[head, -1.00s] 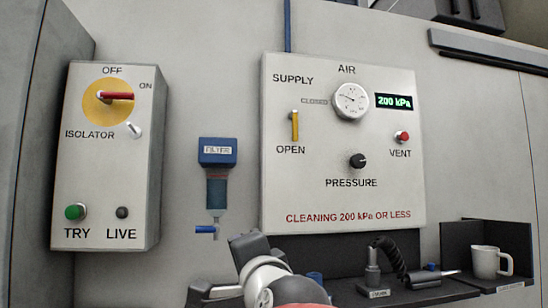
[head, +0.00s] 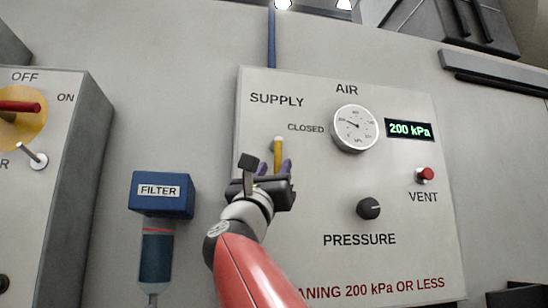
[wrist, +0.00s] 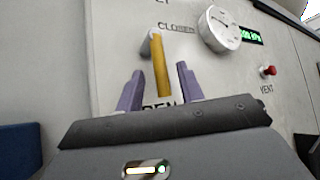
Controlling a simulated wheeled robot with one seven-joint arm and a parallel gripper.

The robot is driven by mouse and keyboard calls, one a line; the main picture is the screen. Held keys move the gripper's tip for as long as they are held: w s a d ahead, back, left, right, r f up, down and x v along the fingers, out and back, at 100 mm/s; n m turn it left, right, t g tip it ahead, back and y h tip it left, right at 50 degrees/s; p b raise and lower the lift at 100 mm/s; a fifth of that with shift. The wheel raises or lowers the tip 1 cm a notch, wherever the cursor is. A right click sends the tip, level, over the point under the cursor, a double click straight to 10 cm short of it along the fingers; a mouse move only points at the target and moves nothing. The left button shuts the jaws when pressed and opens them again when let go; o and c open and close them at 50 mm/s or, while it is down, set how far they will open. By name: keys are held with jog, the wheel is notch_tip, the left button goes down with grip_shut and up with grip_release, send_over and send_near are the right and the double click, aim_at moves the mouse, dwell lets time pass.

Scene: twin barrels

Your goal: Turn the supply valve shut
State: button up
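The supply valve is a yellow lever (head: 278,152) on the air panel, under the SUPPLY label. It points straight down from its pivot, toward the OPEN label, and the CLOSED label sits up and to its side. In the wrist view the yellow lever (wrist: 161,68) stands between the two purple fingers of my gripper (wrist: 160,88). The fingers are apart, with a gap on each side of the lever. In the head view my gripper (head: 272,168) is at the lever's lower end, and my arm hides the OPEN label.
The air panel (head: 420,250) also bears a round gauge (head: 356,128), a display (head: 409,129) reading 200 kPa, a red vent button (head: 425,174) and a black pressure knob (head: 368,208). A blue filter (head: 161,195) hangs left of my arm. The isolator box (head: 70,170) is at far left.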

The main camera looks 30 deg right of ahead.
aim_at(277, 165)
jog(key=shift+p+x, duration=0.75)
jog(key=shift+x, duration=1.2)
grip_shut()
